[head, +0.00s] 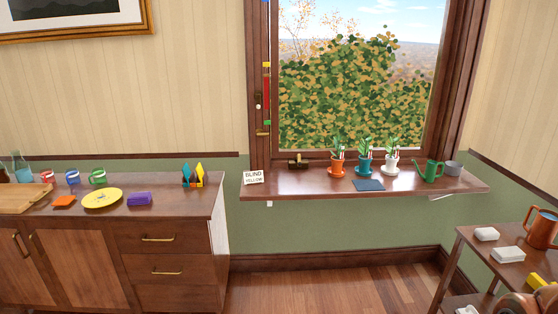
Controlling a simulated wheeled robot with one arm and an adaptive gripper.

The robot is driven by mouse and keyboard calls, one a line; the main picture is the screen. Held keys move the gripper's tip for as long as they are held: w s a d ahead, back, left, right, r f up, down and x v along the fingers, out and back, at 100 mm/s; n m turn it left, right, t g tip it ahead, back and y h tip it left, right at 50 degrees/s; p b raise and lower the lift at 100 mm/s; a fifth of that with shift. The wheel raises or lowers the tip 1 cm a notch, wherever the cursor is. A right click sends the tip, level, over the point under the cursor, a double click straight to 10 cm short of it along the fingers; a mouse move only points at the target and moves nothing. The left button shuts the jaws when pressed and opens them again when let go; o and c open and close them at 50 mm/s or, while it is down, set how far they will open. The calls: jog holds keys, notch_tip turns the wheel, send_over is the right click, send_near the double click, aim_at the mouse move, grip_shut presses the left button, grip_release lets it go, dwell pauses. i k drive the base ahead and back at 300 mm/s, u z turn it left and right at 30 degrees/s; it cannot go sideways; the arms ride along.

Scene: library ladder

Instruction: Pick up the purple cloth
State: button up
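The purple cloth (139,199) looks like a small folded block on the wooden sideboard (170,212), near its right end. It lies just right of a yellow plate (102,198) and appears apart from it. Nothing covers it in the head view. My gripper is not in view.
A colourful figure (193,177) stands behind right. The windowsill (300,187) holds potted plants, a blue cloth (369,185) and a green watering can (429,172). A shelf cart (472,240) stands right.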

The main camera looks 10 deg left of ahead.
aim_at(134, 198)
jog(key=u, duration=0.25)
jog(key=i, duration=1.8)
jog(key=u, duration=1.35)
jog(key=i, duration=1.15)
jog(key=u, duration=1.65)
jog(key=i, duration=0.65)
jog(key=u, duration=0.3)
